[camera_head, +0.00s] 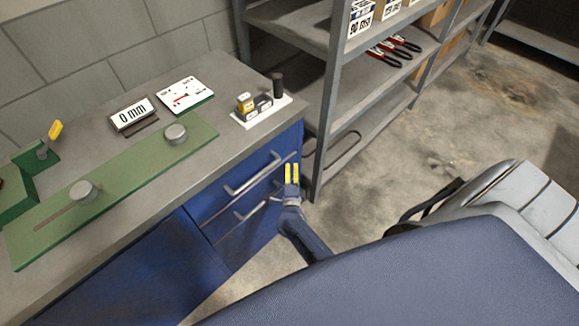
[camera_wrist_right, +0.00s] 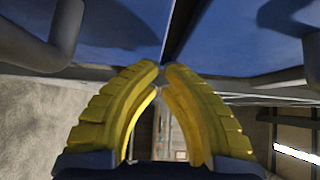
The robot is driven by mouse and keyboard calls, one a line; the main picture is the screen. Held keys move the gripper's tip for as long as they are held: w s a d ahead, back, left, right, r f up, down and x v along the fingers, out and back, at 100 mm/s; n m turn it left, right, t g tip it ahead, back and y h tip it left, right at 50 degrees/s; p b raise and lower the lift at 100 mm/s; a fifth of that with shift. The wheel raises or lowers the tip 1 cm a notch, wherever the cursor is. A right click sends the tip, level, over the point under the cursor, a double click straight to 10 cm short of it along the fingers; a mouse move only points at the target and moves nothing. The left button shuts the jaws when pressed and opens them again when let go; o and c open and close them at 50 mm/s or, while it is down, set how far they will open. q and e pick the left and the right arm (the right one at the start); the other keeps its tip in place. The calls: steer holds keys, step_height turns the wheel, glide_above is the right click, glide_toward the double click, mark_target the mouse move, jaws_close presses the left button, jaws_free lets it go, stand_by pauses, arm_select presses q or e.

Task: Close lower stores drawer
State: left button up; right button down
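A blue cabinet under the workbench has two drawer fronts, one above the other, each with a metal bar handle. The lower drawer (camera_head: 236,226) has its handle (camera_head: 257,203) partly hidden behind my right gripper. The upper drawer (camera_head: 225,196) has its handle (camera_head: 252,173) just left of the gripper. I cannot tell how far the lower drawer stands out. My right gripper (camera_head: 291,172) is upright by the right end of the drawer fronts. In the right wrist view its yellow fingertips (camera_wrist_right: 161,68) meet or nearly meet, with nothing visible between them. My left gripper is not in view.
A metal shelf rack (camera_head: 329,115) stands close to the right of the cabinet. Concrete floor lies open beyond it.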

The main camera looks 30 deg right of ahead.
steer(key=s+d+v, duration=0.1)
steer(key=v, duration=0.9)
steer(key=s+a+f+n+g+y, duration=0.2)
steer(key=s+a+f+n+y, duration=0.2)
steer(key=a+f+n+y, duration=0.55)
steer(key=s+a+f+n+g, duration=0.2)
steer(key=s+f+n, duration=0.3)
steer(key=f, duration=0.3)
steer(key=s+a+f+n+g, duration=0.1)
steer(key=s+f+n+g, duration=0.1)
steer(key=s+f+n, duration=0.45)
steer(key=s+d+f+n+g, duration=0.2)
steer(key=s+f, duration=0.2)
steer(key=s, duration=0.5)
steer(key=s+d+f+n+g, duration=0.2)
steer(key=s+f, duration=0.3)
steer(key=s, duration=0.4)
steer(key=s+d+f+n+g, duration=0.2)
steer(key=s+d+f+g, duration=0.2)
steer(key=s, duration=0.6)
steer(key=shift+d+f+n, duration=0.2)
steer(key=shift+f+n, duration=0.2)
steer(key=shift+f, duration=0.15)
steer(key=shift+s, duration=0.1)
